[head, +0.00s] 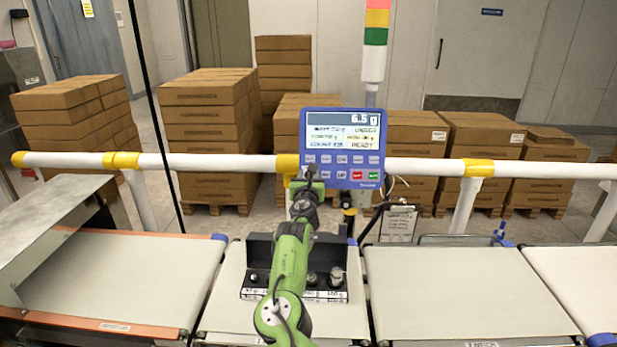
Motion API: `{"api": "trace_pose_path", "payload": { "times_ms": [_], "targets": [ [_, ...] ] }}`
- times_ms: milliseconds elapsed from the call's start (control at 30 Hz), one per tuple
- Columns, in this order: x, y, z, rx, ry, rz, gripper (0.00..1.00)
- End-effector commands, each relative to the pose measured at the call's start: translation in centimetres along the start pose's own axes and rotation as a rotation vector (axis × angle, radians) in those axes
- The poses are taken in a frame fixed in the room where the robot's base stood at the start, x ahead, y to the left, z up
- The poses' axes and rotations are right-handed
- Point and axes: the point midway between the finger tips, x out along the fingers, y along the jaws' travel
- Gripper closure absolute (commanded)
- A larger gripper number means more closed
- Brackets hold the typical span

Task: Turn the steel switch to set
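I cannot make out the steel switch; it may be behind my arm or too small to tell. A blue weighing display (343,147) is mounted at the white rail and reads 6.5 g, with rows of buttons below its screen. My green arm reaches up the middle of the view. My gripper (308,182) is at its far end, at or just in front of the display's lower left corner. Its fingers are mostly hidden by the arm, so I cannot tell if they touch anything or are open. A small yellow and black part (348,216) shows below the display.
A black holder (259,254) with several weights stands on the middle belt (227,285), partly behind my arm. A white rail (225,162) with yellow joints crosses the view. The right belt (460,290) is clear. Stacked boxes stand behind.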

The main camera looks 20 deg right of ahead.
Motion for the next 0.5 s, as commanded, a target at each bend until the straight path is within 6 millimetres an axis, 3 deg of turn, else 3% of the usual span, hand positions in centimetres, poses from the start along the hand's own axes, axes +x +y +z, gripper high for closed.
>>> {"api": "trace_pose_path", "payload": {
  "times_ms": [33, 233, 500],
  "targets": [
    [-0.01, 0.01, -0.01, 0.000, 0.000, 0.000, 0.70],
    [-0.01, 0.01, -0.02, 0.000, 0.000, 0.000, 1.00],
    [-0.02, 0.00, -0.03, 0.006, 0.001, -0.002, 1.00]
  ]
}}
